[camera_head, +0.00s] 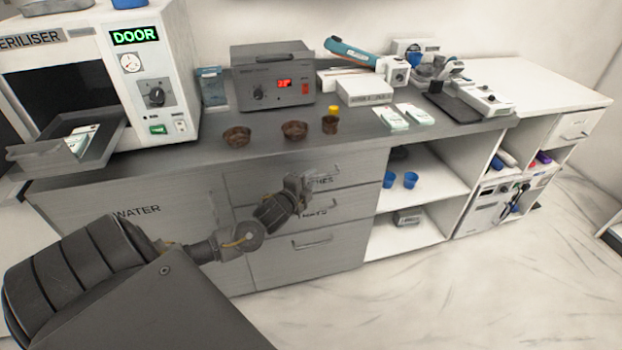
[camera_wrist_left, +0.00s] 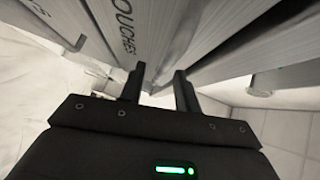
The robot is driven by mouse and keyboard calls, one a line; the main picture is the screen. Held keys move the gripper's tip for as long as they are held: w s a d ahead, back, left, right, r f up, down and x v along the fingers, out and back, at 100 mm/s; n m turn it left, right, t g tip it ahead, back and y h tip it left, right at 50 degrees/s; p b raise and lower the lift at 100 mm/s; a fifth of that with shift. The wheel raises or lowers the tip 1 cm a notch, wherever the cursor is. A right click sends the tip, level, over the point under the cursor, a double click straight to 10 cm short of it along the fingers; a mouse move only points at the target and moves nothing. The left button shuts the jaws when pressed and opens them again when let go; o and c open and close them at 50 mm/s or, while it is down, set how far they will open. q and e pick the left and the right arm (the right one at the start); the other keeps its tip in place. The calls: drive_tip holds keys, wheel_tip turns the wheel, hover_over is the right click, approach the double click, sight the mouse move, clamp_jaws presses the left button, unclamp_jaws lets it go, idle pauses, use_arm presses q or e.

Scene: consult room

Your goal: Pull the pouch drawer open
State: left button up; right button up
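The pouch drawer (camera_head: 345,170) is the top drawer of the grey cabinet front, its label ending in "CHES" partly hidden behind my left gripper (camera_head: 303,184). Its front looks flush with the drawers below. In the left wrist view the drawer's lettered front (camera_wrist_left: 115,22) reads "OUCHES". There my left gripper (camera_wrist_left: 158,86) has its two fingers apart, close to the front. I cannot tell whether the drawer handle lies between the fingers. My right gripper is not in view.
Two lower drawers (camera_head: 285,250) sit beneath it. The counter (camera_head: 180,158) above carries a steriliser (camera_head: 150,65), a grey sealing unit (camera_head: 270,82) and brown cups (camera_head: 237,137). Open shelves (camera_head: 440,185) stand to the right. The floor (camera_head: 450,290) in front is clear.

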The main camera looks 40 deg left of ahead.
use_arm(q)
drive_tip(key=shift+w+a, duration=0.1)
drive_tip(key=shift+w, duration=0.35)
clamp_jaws()
